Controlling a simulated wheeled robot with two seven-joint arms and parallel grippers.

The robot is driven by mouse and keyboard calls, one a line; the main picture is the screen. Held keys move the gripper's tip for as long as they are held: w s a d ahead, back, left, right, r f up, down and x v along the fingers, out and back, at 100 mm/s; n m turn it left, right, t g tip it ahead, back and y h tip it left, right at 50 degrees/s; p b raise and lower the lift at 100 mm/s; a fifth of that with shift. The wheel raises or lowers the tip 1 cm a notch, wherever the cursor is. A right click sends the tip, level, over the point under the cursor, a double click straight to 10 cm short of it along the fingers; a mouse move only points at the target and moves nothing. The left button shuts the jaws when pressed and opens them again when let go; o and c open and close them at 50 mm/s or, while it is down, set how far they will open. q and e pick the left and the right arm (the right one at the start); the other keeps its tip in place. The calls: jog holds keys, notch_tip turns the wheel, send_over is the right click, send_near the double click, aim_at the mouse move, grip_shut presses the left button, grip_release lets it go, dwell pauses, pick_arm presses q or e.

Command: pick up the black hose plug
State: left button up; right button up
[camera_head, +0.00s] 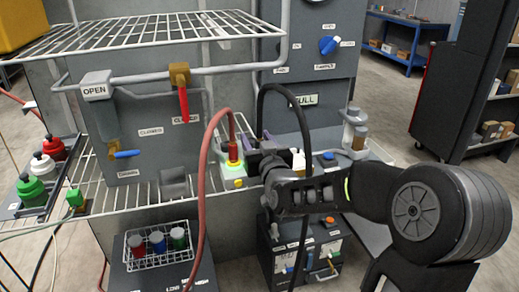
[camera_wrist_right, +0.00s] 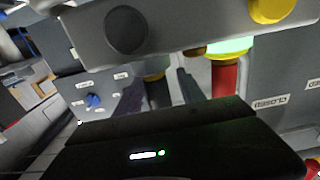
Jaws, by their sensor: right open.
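The black hose (camera_head: 303,115) arches up and comes down at the right gripper, where its plug is mostly hidden in the head view. In the right wrist view the black plug (camera_wrist_right: 158,92), with a dull yellow collar, shows between two spread fingers. My right gripper (camera_head: 262,147) is open at the small pale socket block (camera_head: 232,171). In the wrist view its fingers (camera_wrist_right: 160,90) stand on either side of the plug; I cannot tell whether they touch it. My left gripper is not in view.
A red hose's plug (camera_head: 233,149) stands close beside, in a green-lit socket; it also shows in the wrist view (camera_wrist_right: 225,78). A yellow button (camera_head: 238,183) is on the block. A wire rack (camera_head: 150,38) hangs above. Bottles (camera_head: 42,163) stand at left; a wire basket (camera_head: 160,259) is below.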

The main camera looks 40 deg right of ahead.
grip_shut()
dwell(0.3)
jog(key=shift+r, duration=0.1)
notch_tip(320, 180, up, 10)
dwell(0.8)
dwell(0.5)
